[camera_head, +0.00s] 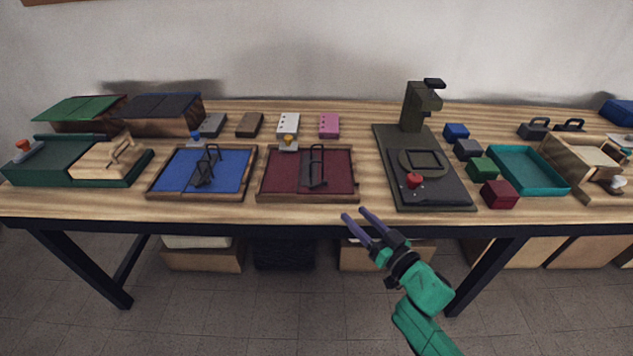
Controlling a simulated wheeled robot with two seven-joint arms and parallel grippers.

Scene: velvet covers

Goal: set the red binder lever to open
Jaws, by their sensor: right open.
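The red binder (280,178) is a shallow wooden-framed tray with a dark red velvet surface, lying on the table left of centre. A black lever-like loop (317,166) stands up over its middle, right of a seam in the velvet. A yellow knob (289,139) on a pale mount sits at its back edge. I cannot tell the lever's exact setting. My right gripper (355,215) is open and empty, its two purple fingers near the table's front edge, right of and nearer than the red binder, apart from it. My left gripper is out of view.
A similar blue binder (225,175) lies to the left. A dark press (438,185) with a red knob (414,181) stands right of the red binder. Small blocks and a teal tray (553,187) lie farther right. Bare wood (366,170) separates the red binder and press.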

